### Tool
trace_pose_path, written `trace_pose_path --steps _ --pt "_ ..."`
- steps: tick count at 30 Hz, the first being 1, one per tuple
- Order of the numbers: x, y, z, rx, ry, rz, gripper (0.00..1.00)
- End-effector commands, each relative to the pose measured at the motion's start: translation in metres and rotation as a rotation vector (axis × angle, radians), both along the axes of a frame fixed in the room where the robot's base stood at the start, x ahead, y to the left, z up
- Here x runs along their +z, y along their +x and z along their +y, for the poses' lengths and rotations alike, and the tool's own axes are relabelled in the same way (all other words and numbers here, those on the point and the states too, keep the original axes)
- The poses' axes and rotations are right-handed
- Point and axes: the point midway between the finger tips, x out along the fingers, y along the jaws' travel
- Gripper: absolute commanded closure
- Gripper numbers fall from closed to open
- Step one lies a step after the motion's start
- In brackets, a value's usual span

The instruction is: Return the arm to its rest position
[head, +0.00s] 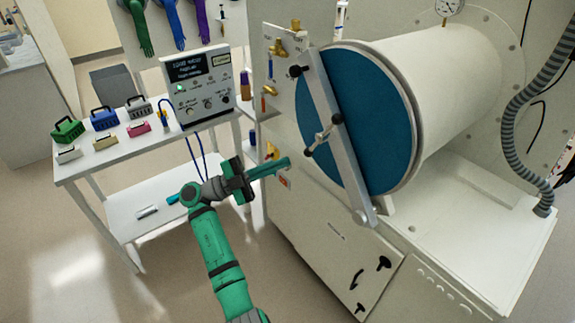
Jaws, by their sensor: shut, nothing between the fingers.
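My arm is green with dark joints and reaches up from the bottom of the head view. My gripper (284,162) points right, its fingers together and empty, in front of the white cabinet. It appears close to a small yellow and red fitting on the cabinet front, but I cannot tell whether they touch. The round blue door (365,120) of the white antechamber cylinder (455,75) is to the right of my gripper, with a grey bar across it.
A white side table (85,165) at the left holds a control box (198,85), several coloured baskets and small blocks. Its lower shelf (150,205) carries small items near my arm. Gloves hang above. A ribbed hose (510,120) is at the right. Floor at the lower left is clear.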

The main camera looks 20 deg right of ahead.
Motion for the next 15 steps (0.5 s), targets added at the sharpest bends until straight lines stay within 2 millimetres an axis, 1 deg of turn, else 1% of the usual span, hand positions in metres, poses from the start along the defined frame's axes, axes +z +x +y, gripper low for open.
trace_pose_path --steps 11,14,15 --pt "0.0 0.001 0.004 0.003 0.0 0.001 1.0" --pt "-0.009 0.001 0.004 0.015 0.011 0.026 1.0" --pt "-0.017 0.001 0.003 0.027 0.022 0.051 1.0"
